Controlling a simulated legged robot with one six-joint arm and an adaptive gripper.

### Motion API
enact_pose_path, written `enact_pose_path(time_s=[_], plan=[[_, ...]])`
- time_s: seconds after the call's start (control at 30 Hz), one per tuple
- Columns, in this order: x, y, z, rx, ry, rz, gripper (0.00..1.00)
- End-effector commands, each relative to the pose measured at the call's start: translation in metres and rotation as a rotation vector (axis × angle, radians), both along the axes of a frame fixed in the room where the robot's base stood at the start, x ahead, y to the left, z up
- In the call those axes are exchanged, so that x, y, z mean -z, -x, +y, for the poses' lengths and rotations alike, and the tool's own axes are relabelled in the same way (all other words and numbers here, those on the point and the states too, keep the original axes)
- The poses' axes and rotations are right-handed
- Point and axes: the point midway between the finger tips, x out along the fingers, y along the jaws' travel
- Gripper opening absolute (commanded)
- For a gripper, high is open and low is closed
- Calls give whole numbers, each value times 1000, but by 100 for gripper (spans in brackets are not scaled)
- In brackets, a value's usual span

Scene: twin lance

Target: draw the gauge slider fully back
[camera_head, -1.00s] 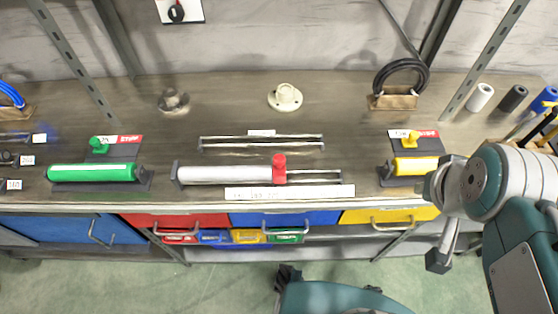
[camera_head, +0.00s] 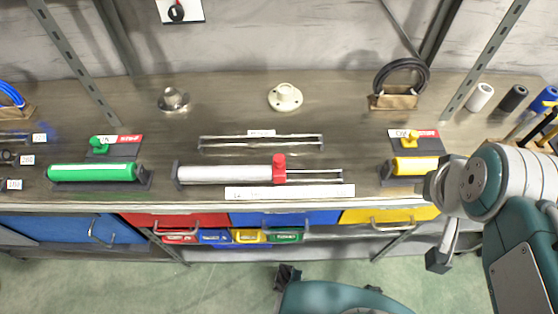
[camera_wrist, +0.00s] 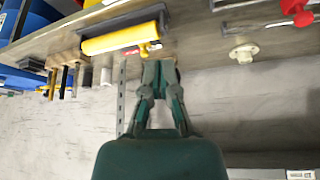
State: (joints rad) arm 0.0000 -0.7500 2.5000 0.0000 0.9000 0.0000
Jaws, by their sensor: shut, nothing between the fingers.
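A white cylinder (camera_head: 222,174) lies along the front of the bench in the head view. A red block (camera_head: 279,169) sits at its right end, where a thin bare rod (camera_head: 318,171) continues to the right; I take this block as the gauge slider. Part of a red piece (camera_wrist: 300,14) shows at the upper right of the wrist view, which is upside down. My gripper (camera_wrist: 161,72) is shut and empty in the wrist view, its tips apart from the red piece and seen just below the yellow cylinder. I cannot clearly make out the fingers in the head view.
A yellow cylinder (camera_head: 416,166) with a knob lies right of the slider, a green cylinder (camera_head: 92,172) left. Two parallel rails (camera_head: 262,143) lie behind the slider. A pale flange (camera_head: 285,97) and a cable coil holder (camera_head: 393,101) stand farther back. Drawers run below the bench edge.

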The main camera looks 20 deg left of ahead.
Motion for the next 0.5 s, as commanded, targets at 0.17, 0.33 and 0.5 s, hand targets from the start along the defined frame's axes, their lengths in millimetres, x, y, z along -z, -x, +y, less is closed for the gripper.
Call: enact_pose_path(time_s=[0.17, 0.33, 0.5], plan=[[0, 0, 0, 0, 0, 0, 0], [0, -1, 1, 0, -2, 2, 36], [-6, -15, 18, 0, -34, 52, 73]])
